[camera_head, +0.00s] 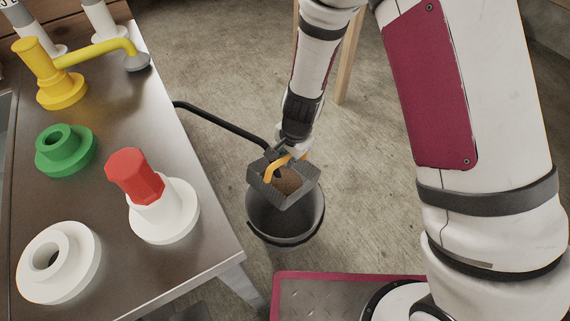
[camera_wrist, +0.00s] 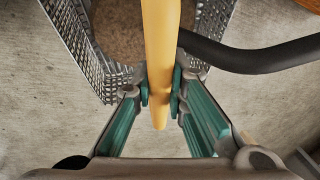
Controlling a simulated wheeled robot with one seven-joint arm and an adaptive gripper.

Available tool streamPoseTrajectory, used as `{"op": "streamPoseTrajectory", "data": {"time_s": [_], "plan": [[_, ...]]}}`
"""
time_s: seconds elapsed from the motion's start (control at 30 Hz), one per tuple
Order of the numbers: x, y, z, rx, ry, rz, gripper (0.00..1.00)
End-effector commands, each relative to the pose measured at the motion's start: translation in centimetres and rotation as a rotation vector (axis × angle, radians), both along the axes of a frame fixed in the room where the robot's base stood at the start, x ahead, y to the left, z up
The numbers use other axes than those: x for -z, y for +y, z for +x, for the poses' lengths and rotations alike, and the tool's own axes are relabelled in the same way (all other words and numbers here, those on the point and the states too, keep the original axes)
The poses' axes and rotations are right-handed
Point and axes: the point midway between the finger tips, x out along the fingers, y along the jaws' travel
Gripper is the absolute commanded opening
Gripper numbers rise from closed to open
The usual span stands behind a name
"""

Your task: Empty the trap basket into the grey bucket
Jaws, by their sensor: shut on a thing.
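The trap basket (camera_head: 301,196) is a grey perforated square basket with an orange handle (camera_head: 271,172). It hangs above the mouth of the grey bucket (camera_head: 292,232), which stands on the floor beside the counter. Brown matter (camera_head: 287,180) lies inside the basket, and the basket looks roughly upright or slightly tilted. My gripper (camera_wrist: 160,88) is shut on the handle, which runs between its fingers in the wrist view. The perforated basket walls (camera_wrist: 217,30) and the brown matter show at the top of that view.
The metal counter (camera_head: 185,275) at left carries a yellow tap (camera_head: 60,90), a green ring (camera_head: 66,148), a red-topped white fitting (camera_head: 160,208) and a white ring (camera_head: 60,262). A black bar (camera_head: 222,122) reaches from the counter towards the basket. A wooden leg (camera_head: 347,65) stands behind.

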Motion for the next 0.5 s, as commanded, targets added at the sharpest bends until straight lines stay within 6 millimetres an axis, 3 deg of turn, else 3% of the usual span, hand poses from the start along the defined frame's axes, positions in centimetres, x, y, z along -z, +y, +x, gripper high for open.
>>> {"op": "streamPoseTrajectory", "data": {"time_s": [0.5], "plan": [[1.7,-1.8,2.3,0.004,0.364,0.292,0.00]]}}
